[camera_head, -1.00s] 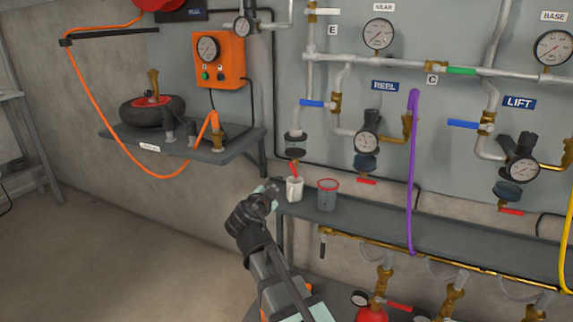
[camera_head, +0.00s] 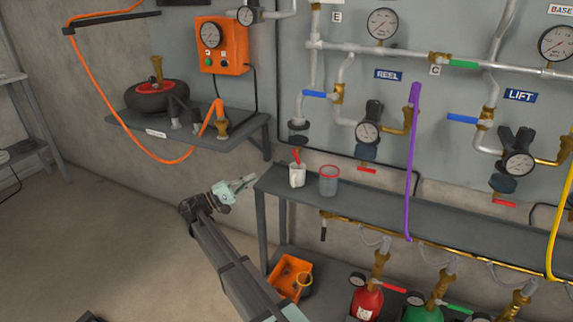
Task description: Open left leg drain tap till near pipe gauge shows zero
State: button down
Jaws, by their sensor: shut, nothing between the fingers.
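The left leg drain tap, with its red handle (camera_head: 296,156), hangs under a dark bowl (camera_head: 298,131) on the left pipe leg. Its handle points steeply down, just above a white mug (camera_head: 297,176). The near pipe gauge (camera_head: 383,24) is a white round dial on the upper pipe; its needle is too small to read surely, and its label is cut by the top edge. My gripper (camera_head: 246,184) is shut and empty. It is left of the mug and the shelf's left end, apart from the tap, with its fingers pointing right.
A clear cup with a red rim (camera_head: 329,180) stands right of the mug on the grey shelf (camera_head: 400,208). A purple hose (camera_head: 411,160) hangs in front of the shelf. An orange bin (camera_head: 290,275) sits below. A left shelf (camera_head: 185,140) holds fittings. Floor at left is open.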

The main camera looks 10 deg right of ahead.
jog(key=n, duration=0.1)
jog(key=b, duration=0.3)
send_near(296, 157)
jog(key=shift+g, duration=0.4)
jog(key=w+d, duration=0.1)
jog(key=w+d+f, duration=0.1)
jog(key=w, duration=0.1)
jog(key=w+d, duration=0.1)
jog(key=w, duration=0.1)
jog(key=shift+f, duration=0.35)
jog(key=shift+s+d+r, duration=0.25)
jog(key=shift+s+d, duration=0.05)
jog(key=shift+d, duration=0.15)
jog(key=shift+s+d+r, duration=0.3)
jog(key=shift+d, duration=0.2)
jog(key=shift+s+d+r, duration=0.3)
jog(key=shift+d+r, duration=0.15)
jog(key=shift+d, duration=0.15)
